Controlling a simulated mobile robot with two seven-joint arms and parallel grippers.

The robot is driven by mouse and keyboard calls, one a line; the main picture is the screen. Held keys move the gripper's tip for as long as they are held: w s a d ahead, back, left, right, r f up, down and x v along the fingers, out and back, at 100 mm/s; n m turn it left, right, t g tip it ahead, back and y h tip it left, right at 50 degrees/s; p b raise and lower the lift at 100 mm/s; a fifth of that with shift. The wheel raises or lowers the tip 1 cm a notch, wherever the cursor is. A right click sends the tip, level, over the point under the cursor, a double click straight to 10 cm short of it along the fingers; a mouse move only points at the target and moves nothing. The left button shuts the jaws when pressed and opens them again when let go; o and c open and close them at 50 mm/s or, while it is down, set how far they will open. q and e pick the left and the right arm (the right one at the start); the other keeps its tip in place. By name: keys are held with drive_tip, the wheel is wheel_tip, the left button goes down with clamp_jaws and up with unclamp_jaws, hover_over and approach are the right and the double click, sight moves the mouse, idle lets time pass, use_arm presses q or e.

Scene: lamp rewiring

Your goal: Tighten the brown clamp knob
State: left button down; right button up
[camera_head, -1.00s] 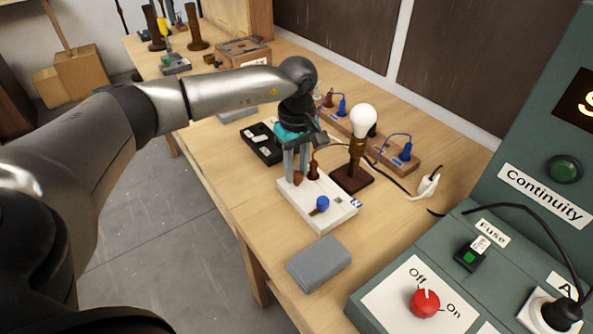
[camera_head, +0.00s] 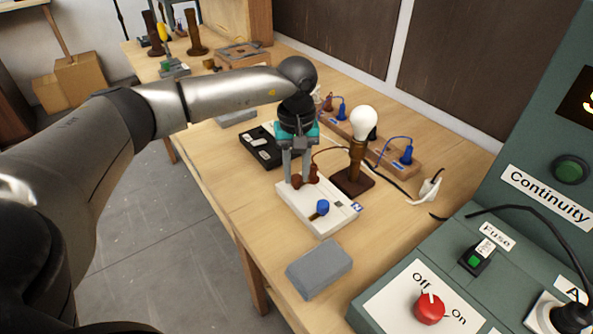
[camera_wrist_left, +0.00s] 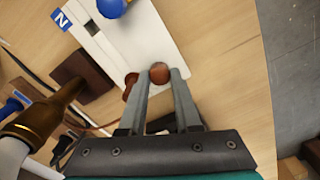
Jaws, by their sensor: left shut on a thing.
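The white terminal block (camera_head: 333,212) lies on the bench. A brown clamp knob (camera_head: 297,181) stands on it; in the left wrist view its round reddish-brown top (camera_wrist_left: 159,72) sits between the two fingertips. My left gripper (camera_head: 298,178) points down over the block, its grey fingers shut on this knob. A second brown part (camera_wrist_left: 130,83) is just outside one finger. My right gripper is not in view.
A bulb on a brown lamp stand (camera_head: 354,180) is close to the right of the gripper. A black tray (camera_head: 262,147) lies behind, and a grey block (camera_head: 319,267) in front. The green test console (camera_head: 480,270) fills the right side.

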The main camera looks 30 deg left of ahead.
sight(297, 176)
use_arm(q)
drive_tip(key=c, duration=0.6)
unclamp_jaws()
wheel_tip(297, 176, up, 15)
drive_tip(key=p, duration=0.1)
drive_tip(key=shift+r+p, duration=0.15)
drive_tip(key=shift+p, duration=0.15)
